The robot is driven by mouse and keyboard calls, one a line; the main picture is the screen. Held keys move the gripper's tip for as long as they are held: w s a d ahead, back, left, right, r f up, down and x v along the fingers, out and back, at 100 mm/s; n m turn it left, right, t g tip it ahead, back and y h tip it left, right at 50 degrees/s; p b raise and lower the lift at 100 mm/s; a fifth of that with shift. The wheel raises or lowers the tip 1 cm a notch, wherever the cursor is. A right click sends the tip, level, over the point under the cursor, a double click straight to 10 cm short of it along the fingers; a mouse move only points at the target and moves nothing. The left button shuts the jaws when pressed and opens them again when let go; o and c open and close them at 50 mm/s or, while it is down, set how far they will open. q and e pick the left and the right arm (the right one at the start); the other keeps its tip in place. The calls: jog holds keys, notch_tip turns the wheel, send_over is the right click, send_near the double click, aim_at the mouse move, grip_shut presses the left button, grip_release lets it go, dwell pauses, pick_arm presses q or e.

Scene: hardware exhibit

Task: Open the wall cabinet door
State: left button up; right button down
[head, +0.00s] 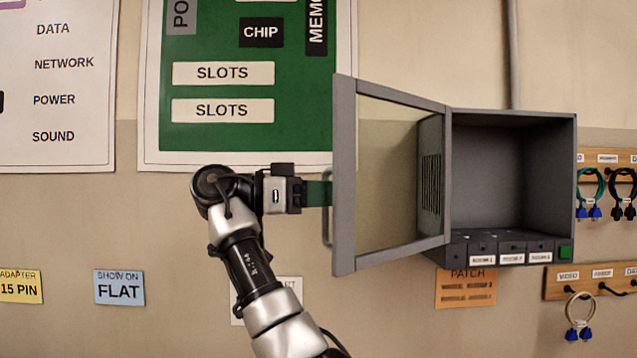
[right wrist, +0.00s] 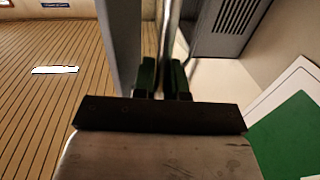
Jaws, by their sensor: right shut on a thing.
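The grey wall cabinet (head: 540,150) has its framed, see-through door (head: 390,180) swung wide open to the left, and the inside shows. The door's metal bar handle (head: 327,235) is on its outer left edge. My right gripper (head: 322,193) reaches in from the left and is shut on the handle. In the right wrist view the green fingertips (right wrist: 164,78) close around the handle (right wrist: 170,35), beside the grey door edge (right wrist: 124,45). The fingertips are partly hidden by the door in the head view. My left gripper is not in view.
A green board poster (head: 300,135) is on the wall behind my arm. Hanging cables (head: 590,185) are right of the cabinet. An orange patch label (head: 466,290) is below it. The cabinet's inside looks empty, with a row of labelled blocks along its bottom front.

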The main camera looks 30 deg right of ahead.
jog(key=shift+w, duration=0.2)
jog(key=shift+s, duration=0.1)
jog(key=c, duration=1.4)
grip_release()
jog(key=shift+d, duration=0.1)
jog(key=shift+c, duration=0.2)
jog(key=shift+o, duration=1.1)
jog(key=shift+d, duration=0.25)
